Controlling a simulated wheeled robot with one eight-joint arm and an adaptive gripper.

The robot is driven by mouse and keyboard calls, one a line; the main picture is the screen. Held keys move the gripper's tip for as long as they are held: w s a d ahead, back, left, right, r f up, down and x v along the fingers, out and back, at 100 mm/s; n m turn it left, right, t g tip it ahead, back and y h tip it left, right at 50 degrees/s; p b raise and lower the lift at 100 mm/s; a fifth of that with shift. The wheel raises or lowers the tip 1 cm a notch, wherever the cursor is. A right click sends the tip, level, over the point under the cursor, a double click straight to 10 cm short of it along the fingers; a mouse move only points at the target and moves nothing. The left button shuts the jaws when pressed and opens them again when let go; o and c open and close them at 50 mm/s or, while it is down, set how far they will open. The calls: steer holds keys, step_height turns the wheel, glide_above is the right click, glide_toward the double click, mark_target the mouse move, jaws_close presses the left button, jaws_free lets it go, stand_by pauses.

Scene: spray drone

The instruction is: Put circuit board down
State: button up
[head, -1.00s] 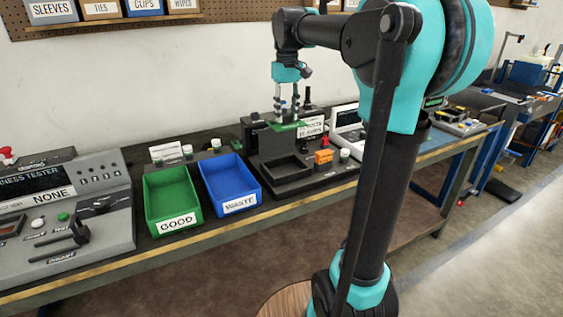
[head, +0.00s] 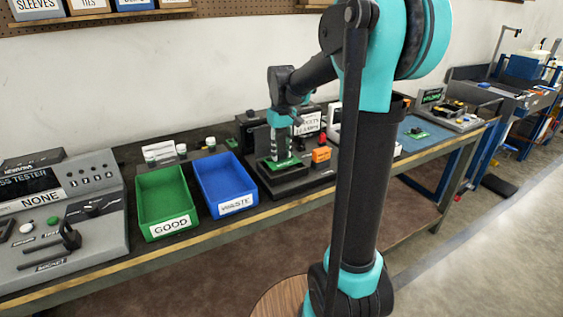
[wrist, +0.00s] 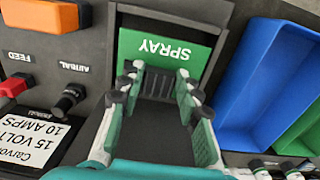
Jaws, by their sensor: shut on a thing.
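The circuit board (head: 282,163) is a small green plate. In the wrist view it (wrist: 150,42) carries the word SPRAY, upside down. My gripper (head: 282,154) points down and is shut on the board; its fingertips (wrist: 160,76) meet the board's near edge in the wrist view. The board is over the recess of a black fixture (head: 296,187), low and close to it. I cannot tell whether it touches the fixture's floor. The fingers hide part of the board.
The blue WASTE bin (head: 236,205) stands just left of the fixture, and the green GOOD bin (head: 172,225) is beyond it. Both look empty. An orange block (head: 321,155) is at the fixture's right. A grey tester (head: 75,225) is at far left.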

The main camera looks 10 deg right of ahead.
mark_target(282, 154)
steer(key=shift+f, duration=2.05)
steer(key=shift+f, duration=0.1)
steer(key=o, duration=1.2)
step_height(282, 154, up, 12)
steer(key=shift+r, duration=0.1)
